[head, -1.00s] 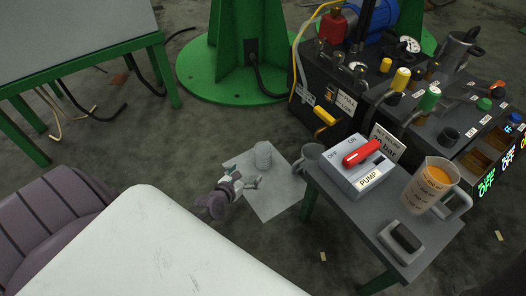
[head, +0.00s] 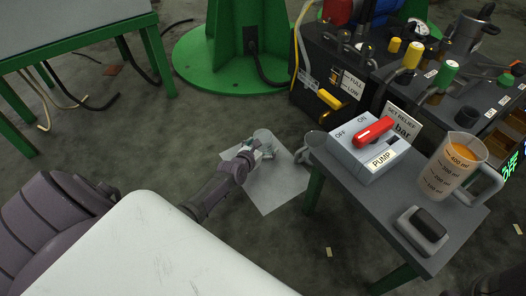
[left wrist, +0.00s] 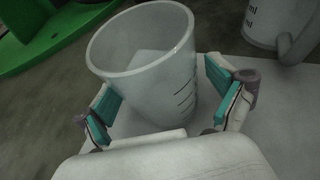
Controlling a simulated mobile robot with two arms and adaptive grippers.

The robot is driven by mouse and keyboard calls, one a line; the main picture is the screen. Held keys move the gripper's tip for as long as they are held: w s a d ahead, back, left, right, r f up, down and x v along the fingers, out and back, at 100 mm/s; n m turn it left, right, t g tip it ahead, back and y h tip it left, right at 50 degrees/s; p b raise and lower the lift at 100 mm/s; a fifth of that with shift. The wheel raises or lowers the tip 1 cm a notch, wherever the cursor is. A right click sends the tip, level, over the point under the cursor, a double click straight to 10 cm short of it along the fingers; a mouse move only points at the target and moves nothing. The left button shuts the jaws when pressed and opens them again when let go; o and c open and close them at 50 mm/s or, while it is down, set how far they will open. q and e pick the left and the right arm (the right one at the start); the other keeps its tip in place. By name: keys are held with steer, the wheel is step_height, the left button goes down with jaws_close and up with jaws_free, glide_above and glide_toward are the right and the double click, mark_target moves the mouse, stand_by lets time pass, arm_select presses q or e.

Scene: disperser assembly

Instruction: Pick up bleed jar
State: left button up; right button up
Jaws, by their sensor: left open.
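The bleed jar, a clear open-topped cup with dark graduation marks, stands on the white sheet on the floor in the head view (head: 263,136). In the left wrist view the jar (left wrist: 148,62) fills the space between my left fingers. My left gripper (head: 262,150) reaches the jar from the near side, and its hand hides the jar's lower part. In the left wrist view the open gripper (left wrist: 160,92) has one teal-padded finger on each side of the jar. I cannot tell whether either pad touches it. My right gripper is not in view.
A jug with a handle (left wrist: 270,25) stands just right of the jar, beside the small table (head: 375,205). The table holds the pump switch box (head: 360,150) and a jug of orange liquid (head: 447,170). A green pedestal (head: 225,70) stands behind.

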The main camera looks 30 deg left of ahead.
arm_select(q)
steer(key=shift+c, duration=0.2)
steer(key=c, duration=1.2)
